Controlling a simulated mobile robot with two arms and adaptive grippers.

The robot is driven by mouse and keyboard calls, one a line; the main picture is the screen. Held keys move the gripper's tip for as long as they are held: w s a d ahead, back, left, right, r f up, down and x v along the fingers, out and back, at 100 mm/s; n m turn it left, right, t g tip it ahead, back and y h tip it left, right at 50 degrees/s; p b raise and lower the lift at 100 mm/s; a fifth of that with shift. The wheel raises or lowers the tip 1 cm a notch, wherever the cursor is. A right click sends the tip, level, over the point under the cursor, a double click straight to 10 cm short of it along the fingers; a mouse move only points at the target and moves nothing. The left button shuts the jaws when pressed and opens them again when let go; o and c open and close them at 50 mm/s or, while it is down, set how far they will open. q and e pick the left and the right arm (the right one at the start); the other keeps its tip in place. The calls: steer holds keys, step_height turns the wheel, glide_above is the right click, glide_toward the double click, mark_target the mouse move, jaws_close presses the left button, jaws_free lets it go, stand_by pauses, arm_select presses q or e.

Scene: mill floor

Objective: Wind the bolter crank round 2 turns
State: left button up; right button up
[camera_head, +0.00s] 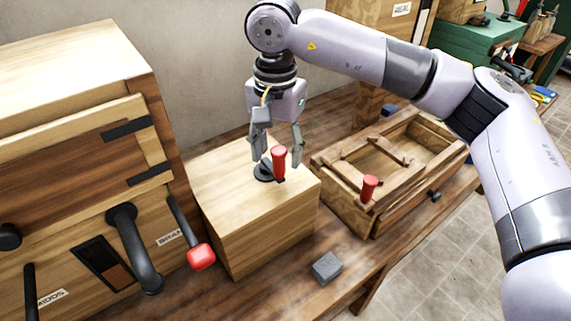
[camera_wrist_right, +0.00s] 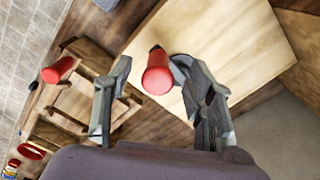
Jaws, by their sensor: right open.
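A crank with a black hub and an upright red handle (camera_head: 279,160) sits on top of a plain wooden box (camera_head: 265,230). My right gripper (camera_head: 278,152) points down over this handle, with one finger on each side. Its fingers are open and spread, and in the right wrist view the red handle (camera_wrist_right: 157,74) shows between them with gaps, not clasped. Part of the crank arm is hidden behind the handle and fingers. My left gripper is in neither view.
An open wooden frame box (camera_head: 330,178) with another red knob (camera_head: 369,187) stands to the right. At left is a cabinet (camera_head: 70,75) with black handles and a red-tipped lever (camera_head: 201,257). A small grey block (camera_head: 326,267) lies on the bench near the front edge.

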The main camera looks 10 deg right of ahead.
steer(key=shift+r+p, duration=2.75)
steer(key=shift+r, duration=1.8)
steer(key=shift+f, duration=0.1)
